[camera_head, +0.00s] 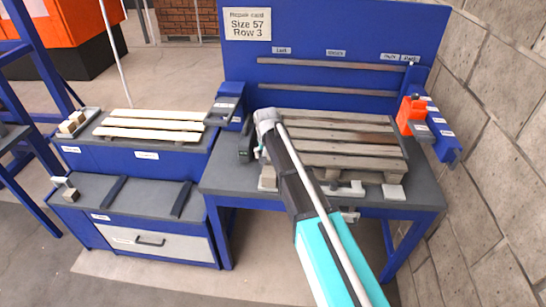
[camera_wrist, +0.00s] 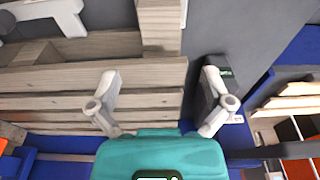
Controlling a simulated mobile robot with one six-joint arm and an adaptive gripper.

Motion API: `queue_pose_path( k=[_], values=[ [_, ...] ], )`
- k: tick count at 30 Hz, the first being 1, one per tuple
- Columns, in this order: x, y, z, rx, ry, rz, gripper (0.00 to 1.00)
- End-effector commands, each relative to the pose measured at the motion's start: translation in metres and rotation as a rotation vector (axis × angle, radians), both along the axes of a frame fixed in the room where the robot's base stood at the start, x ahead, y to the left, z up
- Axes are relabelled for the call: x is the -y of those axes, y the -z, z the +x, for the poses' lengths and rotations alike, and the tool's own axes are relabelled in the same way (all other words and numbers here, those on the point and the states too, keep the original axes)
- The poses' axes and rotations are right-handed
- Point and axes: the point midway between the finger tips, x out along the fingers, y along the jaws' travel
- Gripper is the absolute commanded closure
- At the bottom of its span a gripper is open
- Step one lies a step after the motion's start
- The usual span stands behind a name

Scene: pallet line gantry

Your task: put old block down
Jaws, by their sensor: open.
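My gripper (camera_wrist: 163,100) is open, with its two fingers spread and nothing seen between the tips except pallet boards and dark tabletop. In the head view my arm reaches over the left end of the grey-brown pallet (camera_head: 350,146), and the gripper itself is mostly hidden. The pallet boards also show in the wrist view (camera_wrist: 60,80). A wooden block (camera_wrist: 160,25) stands at the pallet corner, apart from the fingers. Another view of a pale block (camera_head: 268,178) is at the pallet's front left. I cannot tell which block is the old one.
A dark box (camera_head: 245,143) stands close left of the pallet and shows near one finger (camera_wrist: 212,85). Left bench (camera_head: 130,185) holds pale boards (camera_head: 150,128) and small blocks (camera_head: 72,122). A card (camera_head: 247,23) reads "Size 57 Row 3".

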Motion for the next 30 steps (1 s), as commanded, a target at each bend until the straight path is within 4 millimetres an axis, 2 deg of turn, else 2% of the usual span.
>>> queue_pose_path(
  k=[12, 17, 20, 23, 26, 30],
  values=[
    [0.000, 0.000, 0.000, 0.000, 0.000, 0.000, 0.00],
    [0.011, 0.000, -0.008, -0.005, -0.001, -0.002, 0.00],
    [0.032, 0.000, -0.022, -0.014, 0.001, -0.003, 0.00],
    [0.062, 0.001, -0.044, -0.028, 0.000, -0.007, 0.00],
    [0.101, 0.001, -0.074, -0.047, -0.003, -0.011, 0.00],
    [0.155, 0.002, -0.125, -0.079, -0.009, -0.013, 0.00]
  ],
)
